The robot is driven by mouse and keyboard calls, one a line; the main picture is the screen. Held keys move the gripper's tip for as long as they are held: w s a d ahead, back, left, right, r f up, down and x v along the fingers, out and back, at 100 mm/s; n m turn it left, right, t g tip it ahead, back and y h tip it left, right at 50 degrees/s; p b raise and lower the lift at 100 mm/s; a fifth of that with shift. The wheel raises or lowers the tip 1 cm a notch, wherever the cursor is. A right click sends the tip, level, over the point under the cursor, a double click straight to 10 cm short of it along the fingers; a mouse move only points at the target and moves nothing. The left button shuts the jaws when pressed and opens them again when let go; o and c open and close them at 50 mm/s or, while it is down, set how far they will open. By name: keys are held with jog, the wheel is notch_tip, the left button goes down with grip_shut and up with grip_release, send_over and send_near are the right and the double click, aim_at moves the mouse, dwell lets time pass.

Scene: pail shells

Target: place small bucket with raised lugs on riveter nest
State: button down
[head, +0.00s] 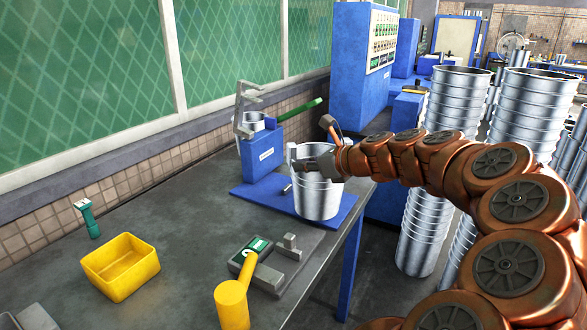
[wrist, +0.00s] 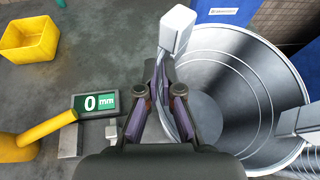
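The small silver bucket (head: 318,197) is upright at the right end of the bench, in front of the riveter. Its open mouth and ringed inside (wrist: 235,95) fill the right of the wrist view, with a pale raised lug on the near-left rim (wrist: 177,27) and another at the right. My gripper (head: 312,160) is at the bucket's rim; in the wrist view its fingers (wrist: 160,90) are close together on the wall. The riveter (head: 262,155) has a blue body, grey C-frame, green handle and a round silver nest (head: 252,122). I cannot tell whether the bucket touches the blue plate (head: 262,194).
A green tool (head: 88,217) stands at the left. Tall bucket stacks (head: 450,105) stand right of the bench. The bench's middle is clear.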

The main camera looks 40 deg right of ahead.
jog(key=w+d+f, duration=0.2)
jog(key=w+d, duration=0.1)
jog(key=w, duration=0.2)
jog(key=w+d+f+p, duration=0.1)
jog(key=w+d+f, duration=0.1)
jog(key=w, duration=0.3)
jog(key=shift+w+d+f+p, duration=0.3)
jog(key=shift+w+d+f, duration=0.05)
jog(key=shift+d, duration=0.55)
jog(key=c, duration=1.3)
grip_release()
jog(key=shift+f, duration=0.1)
jog(key=b+v, duration=0.1)
jog(key=v, duration=1.1)
